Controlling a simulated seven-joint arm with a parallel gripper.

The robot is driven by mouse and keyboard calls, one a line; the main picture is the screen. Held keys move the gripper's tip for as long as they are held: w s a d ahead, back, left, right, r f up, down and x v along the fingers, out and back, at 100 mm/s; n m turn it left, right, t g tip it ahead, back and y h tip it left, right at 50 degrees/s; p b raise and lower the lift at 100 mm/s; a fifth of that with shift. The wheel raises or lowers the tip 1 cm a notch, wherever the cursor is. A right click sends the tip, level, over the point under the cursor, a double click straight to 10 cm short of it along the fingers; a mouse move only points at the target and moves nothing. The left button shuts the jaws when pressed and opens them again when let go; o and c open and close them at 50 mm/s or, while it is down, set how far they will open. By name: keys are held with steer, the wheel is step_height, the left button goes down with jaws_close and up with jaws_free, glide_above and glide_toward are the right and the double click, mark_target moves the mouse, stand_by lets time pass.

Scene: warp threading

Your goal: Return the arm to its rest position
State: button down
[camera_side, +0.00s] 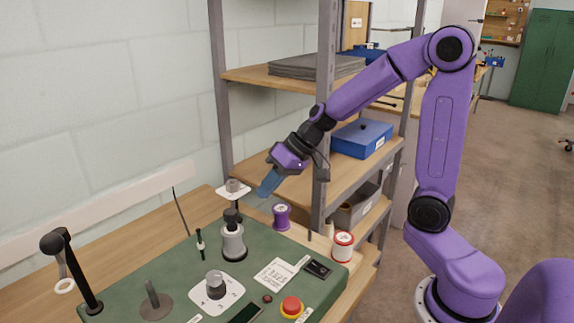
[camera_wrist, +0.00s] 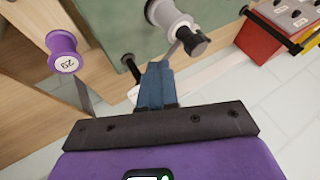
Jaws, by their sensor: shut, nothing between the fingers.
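My purple arm reaches in from the right in the side view. My gripper (camera_side: 265,193) has blue-grey fingers pointing down and left. They are shut with nothing between them, above the back edge of the green panel (camera_side: 163,262). In the wrist view the shut fingers of my gripper (camera_wrist: 157,72) show at the centre, below the panel's edge. A purple spool (camera_side: 281,217) stands below and right of the fingertips, apart from them. It also shows at the left of the wrist view (camera_wrist: 63,55).
A shelf rack (camera_side: 326,95) stands close behind my gripper, with a blue box (camera_side: 362,138) on one shelf. On the bench are a red-and-white spool (camera_side: 343,245), a grey post (camera_side: 233,240), a black lever (camera_side: 75,270) and a red button (camera_side: 291,306). Open floor lies right.

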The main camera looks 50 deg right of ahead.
steer(key=v, duration=0.7)
steer(key=s+a+f+n+g+h, duration=0.1)
steer(key=s+n, duration=0.3)
steer(key=s, duration=0.4)
steer(key=s+a+f+n+g+h, duration=0.2)
steer(key=s+f+n, duration=0.2)
steer(key=s, duration=0.4)
steer(key=s+a+f+n+g+h, duration=0.2)
steer(key=s+f+n, duration=0.1)
steer(key=s, duration=0.5)
steer(key=shift+n, duration=0.7)
steer(key=shift+r, duration=0.1)
stand_by(1.0)
